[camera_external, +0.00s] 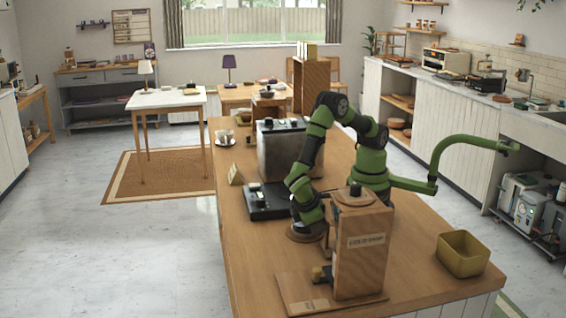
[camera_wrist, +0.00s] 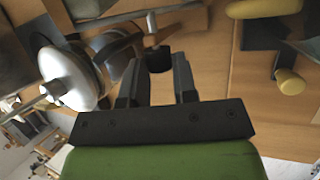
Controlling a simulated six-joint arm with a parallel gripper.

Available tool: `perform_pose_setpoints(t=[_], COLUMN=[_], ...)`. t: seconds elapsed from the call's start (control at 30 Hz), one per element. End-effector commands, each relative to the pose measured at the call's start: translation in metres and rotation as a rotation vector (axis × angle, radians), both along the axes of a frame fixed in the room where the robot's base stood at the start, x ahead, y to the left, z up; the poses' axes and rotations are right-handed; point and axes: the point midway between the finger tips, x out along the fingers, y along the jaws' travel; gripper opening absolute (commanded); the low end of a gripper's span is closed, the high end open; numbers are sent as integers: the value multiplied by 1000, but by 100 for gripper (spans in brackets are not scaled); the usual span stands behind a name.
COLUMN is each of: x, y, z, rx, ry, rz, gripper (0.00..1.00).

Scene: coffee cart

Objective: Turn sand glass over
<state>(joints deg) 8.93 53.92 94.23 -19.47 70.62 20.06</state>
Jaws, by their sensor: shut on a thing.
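In the wrist view, my gripper (camera_wrist: 158,59) has its two dark fingers on either side of a small dark cylindrical end (camera_wrist: 158,60). A thin light stem runs up from that end. It may be part of the sand glass, but I cannot make out glass or sand. In the external view, my arm bends down over the wooden counter, between the coffee machine and the wooden grinder. My fingertips and what they hold are not clear there. No sand glass can be picked out with certainty elsewhere in either view.
The grinder (camera_external: 362,255) stands close in front of my gripper. The coffee machine (camera_external: 280,150) is behind it. A yellow bin (camera_external: 462,254) sits at the counter's right. A cup (camera_external: 225,136) and a small wooden stand (camera_external: 236,174) are at the left edge. A silver round part (camera_wrist: 75,75) lies left in the wrist view.

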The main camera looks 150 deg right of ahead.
Motion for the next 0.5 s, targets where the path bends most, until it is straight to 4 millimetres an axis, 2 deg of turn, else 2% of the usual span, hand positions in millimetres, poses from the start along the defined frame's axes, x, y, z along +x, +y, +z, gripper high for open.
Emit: perform_pose_setpoints(t=[0.37, 0.4, 0.5], x=[1, 1, 1], y=[0, 0, 0], z=[0, 0, 0], rx=[-5, -5, -5], ry=[2, 2, 2], rz=[1, 1, 1], gripper=[3, 29, 52])
